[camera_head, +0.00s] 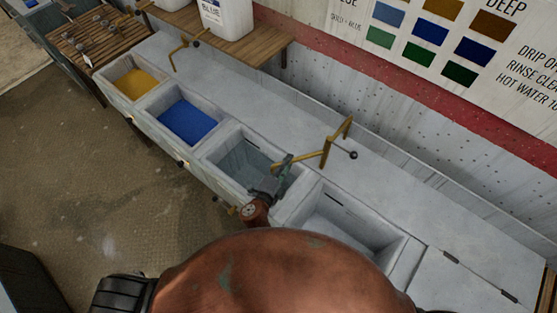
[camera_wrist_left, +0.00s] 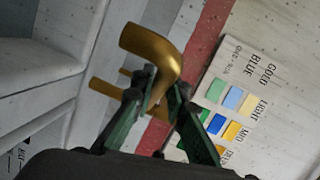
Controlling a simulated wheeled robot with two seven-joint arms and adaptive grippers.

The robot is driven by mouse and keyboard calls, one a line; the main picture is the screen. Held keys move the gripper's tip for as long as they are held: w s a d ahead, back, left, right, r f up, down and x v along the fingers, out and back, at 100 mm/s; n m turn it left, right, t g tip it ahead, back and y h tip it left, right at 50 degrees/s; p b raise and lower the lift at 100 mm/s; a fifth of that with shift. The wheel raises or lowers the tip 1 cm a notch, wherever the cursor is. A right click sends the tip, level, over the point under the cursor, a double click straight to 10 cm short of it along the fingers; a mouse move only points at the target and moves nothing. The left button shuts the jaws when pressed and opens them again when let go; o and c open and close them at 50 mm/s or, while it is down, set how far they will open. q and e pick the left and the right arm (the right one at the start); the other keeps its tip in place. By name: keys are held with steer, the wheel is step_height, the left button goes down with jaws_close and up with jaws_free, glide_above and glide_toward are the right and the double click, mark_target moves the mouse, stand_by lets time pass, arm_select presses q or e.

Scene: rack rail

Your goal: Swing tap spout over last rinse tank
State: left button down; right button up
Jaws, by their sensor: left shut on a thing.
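The brass tap (camera_head: 328,148) stands at the back of the counter, and its spout reaches left toward the right edge of the third tank. My left gripper (camera_head: 283,164) is shut on the spout near its outer end. In the left wrist view the green fingers (camera_wrist_left: 164,92) close around the brass tube (camera_wrist_left: 160,45), whose bent end shows above them. The third tank (camera_head: 222,150) looks grey and empty of dye. The last rinse tank (camera_head: 385,240) is the rightmost basin, to the right of the gripper, with a pale inside. My right gripper is not in view.
Tanks of gold (camera_head: 137,84) and blue dye (camera_head: 187,122) lie to the left. Another brass tap (camera_head: 180,52) stands behind them. A black-knobbed lever (camera_head: 352,154) sits beside the held tap. A wooden shelf (camera_head: 265,52) carries a white jug (camera_head: 226,18). The counter's right side is clear.

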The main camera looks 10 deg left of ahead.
arm_select(q)
steer(key=shift+s+d+n+y+b, duration=0.25)
steer(key=shift+s+n+y+b, duration=0.15)
steer(key=shift+s+y+b, duration=0.1)
steer(key=c, duration=1.9)
jaws_free()
steer(key=v, duration=1.2)
steer(key=shift+s+f, duration=0.1)
steer(key=shift+f, duration=0.05)
steer(key=shift+c, duration=0.3)
